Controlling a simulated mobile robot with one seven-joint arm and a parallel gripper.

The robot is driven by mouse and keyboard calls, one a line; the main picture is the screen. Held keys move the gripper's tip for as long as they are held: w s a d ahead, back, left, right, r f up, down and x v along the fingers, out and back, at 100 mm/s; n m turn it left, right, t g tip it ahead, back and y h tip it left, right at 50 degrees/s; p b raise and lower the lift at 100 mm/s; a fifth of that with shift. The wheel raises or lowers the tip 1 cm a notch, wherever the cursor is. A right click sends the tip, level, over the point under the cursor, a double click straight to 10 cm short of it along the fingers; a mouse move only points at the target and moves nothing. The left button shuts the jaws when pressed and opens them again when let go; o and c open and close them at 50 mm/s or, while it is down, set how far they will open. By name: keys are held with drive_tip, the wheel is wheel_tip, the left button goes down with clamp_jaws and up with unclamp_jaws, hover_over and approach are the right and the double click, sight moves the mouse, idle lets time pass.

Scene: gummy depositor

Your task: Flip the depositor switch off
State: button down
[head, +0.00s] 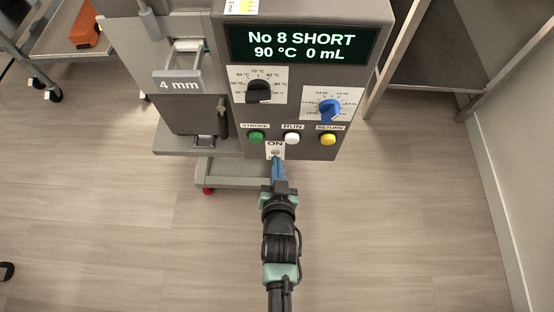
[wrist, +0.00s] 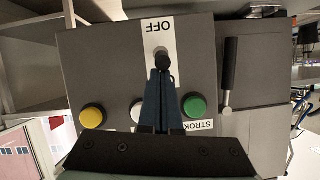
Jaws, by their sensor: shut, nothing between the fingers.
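The depositor (head: 300,20) is a grey machine with a lit display reading "No 8 SHORT 90 °C 0 mL". Its switch (wrist: 163,61) is a small dark lever on a white plate low on the front panel. The ON label (head: 275,144) shows above it in the head view, and the OFF label (wrist: 160,26) shows on its other side in the wrist view. My gripper (head: 277,163) is shut and empty, its blue fingertips right at the lever; they also show in the wrist view (wrist: 162,74). I cannot tell whether they touch it or which way it leans.
A black dial (head: 258,91) and a blue dial (head: 329,110) are higher up. A black handle (wrist: 231,65) is beside the panel. The floor in front is clear.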

drive_tip(key=f+t+b, duration=0.1)
drive_tip(key=b, duration=0.3)
drive_tip(key=t+b, duration=0.2)
drive_tip(key=b, duration=0.1)
drive_tip(key=s+f+t+b, duration=0.1)
drive_tip(key=b, duration=0.3)
drive_tip(key=shift+f+t+b, duration=0.3)
drive_tip(key=shift+f+b, duration=0.05)
drive_tip(key=shift+s, duration=0.1)
